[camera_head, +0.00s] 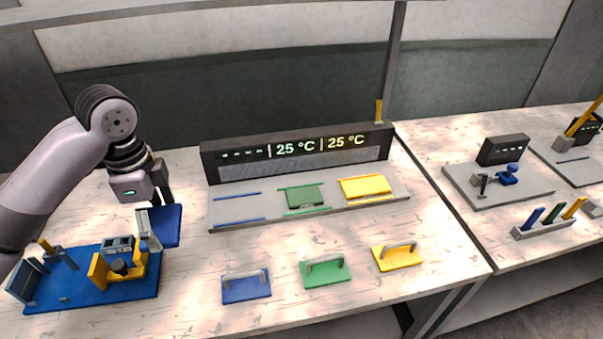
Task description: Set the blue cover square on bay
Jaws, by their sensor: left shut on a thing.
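My left gripper (160,202) is shut on a blue plate (167,227), which hangs tilted at the left of the bench, by the right edge of a blue base. A pale grey part shows at the plate's left side. A flat blue cover with a grey handle (246,288) lies on the bench at front centre, apart from the gripper. The long grey tray (345,207) has a bare bay between two blue lines (237,221) at its left. My right gripper is not in view.
A green plate (304,196) and a yellow plate (366,186) lie in the tray's other bays, below a display (295,148). Green (325,272) and yellow (397,257) handled covers lie in front. A blue base (120,291) with a yellow fixture stands at left.

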